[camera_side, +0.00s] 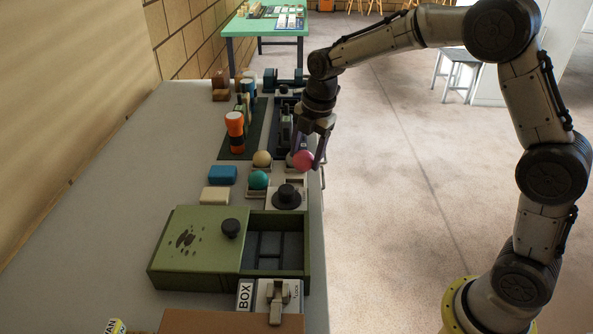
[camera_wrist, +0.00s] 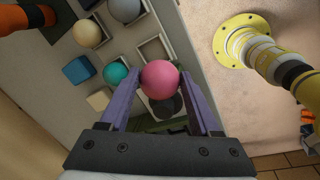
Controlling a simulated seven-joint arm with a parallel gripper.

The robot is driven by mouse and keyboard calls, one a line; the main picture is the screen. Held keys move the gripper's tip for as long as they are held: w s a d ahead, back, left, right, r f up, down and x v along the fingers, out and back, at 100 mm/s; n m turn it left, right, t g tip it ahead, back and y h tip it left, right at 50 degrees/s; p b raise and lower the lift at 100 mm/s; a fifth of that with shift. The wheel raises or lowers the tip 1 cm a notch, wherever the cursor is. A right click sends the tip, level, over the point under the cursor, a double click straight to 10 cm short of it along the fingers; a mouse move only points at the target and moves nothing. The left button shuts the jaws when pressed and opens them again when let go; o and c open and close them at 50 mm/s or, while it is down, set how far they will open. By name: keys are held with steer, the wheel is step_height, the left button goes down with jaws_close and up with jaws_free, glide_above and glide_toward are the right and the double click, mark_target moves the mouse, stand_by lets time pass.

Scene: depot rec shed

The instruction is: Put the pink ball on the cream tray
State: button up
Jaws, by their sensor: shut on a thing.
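The pink ball (camera_side: 303,160) is held between the two fingers of my gripper (camera_side: 307,162), near the right edge of the table. The wrist view shows the pink ball (camera_wrist: 160,77) clamped between the purple fingertips of my gripper (camera_wrist: 160,83), above the table. An empty, pale square tray (camera_wrist: 141,47) lies just beyond the ball in the wrist view. Other small trays hold a teal ball (camera_wrist: 116,73), a cream ball (camera_wrist: 87,33) and a grey ball (camera_wrist: 125,10). The trays look alike in colour, so I cannot tell which one is the cream tray.
A black knob (camera_side: 286,193) stands on a pale base close to the trays. A blue block (camera_side: 223,174) and a cream block (camera_side: 215,196) lie to the left. A green box (camera_side: 195,250) is in front. The table's left side is clear.

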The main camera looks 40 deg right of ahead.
mark_target(297, 160)
steer(key=w+f, duration=0.2)
steer(key=f, duration=0.1)
steer(key=shift+w+f, duration=0.15)
steer(key=shift+w, duration=0.25)
steer(key=shift+w+f, duration=0.1)
steer(key=shift+f, duration=1.45)
steer(key=shift+f, duration=0.65)
